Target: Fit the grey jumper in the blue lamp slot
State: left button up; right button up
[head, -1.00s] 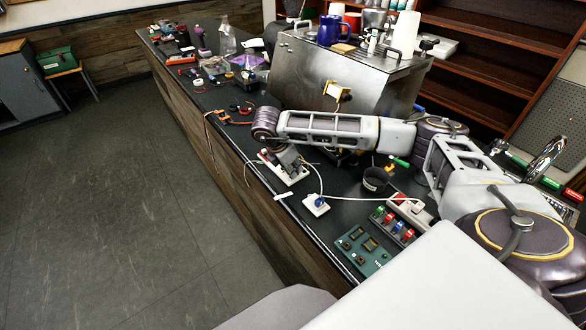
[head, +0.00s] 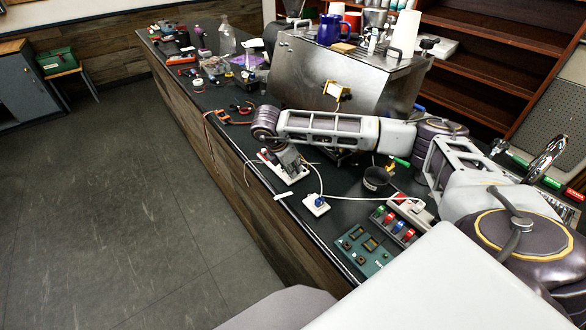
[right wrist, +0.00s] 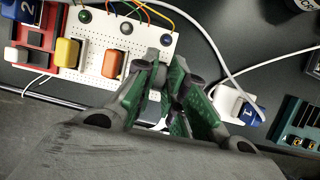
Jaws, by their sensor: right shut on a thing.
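My right gripper (right wrist: 163,74) has green-padded fingers, shut on a small grey piece, the grey jumper (right wrist: 152,54), at their tips. The jumper is over the near edge of the white board (right wrist: 144,44) in the right wrist view. The board carries a row of small round lamps; one bluish lamp (right wrist: 165,36) sits just beyond the jumper. The fingers hide part of the board, and I cannot tell whether the jumper touches a slot. In the head view my right gripper (head: 288,158) reaches down over the white board (head: 293,180). My left gripper is not in view.
Yellow (right wrist: 67,52) and orange (right wrist: 113,64) blocks stand on the board's left. A white socket with a blue plug (right wrist: 250,115) lies to the right, its cable crossing the counter. A green panel (head: 361,250) and a black cup (head: 376,179) are nearby.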

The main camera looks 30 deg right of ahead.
dwell(0.4)
jog(key=o, duration=0.8)
jog(key=shift+r, duration=0.15)
jog(key=shift+v, duration=5.85)
jog(key=shift+s, duration=0.1)
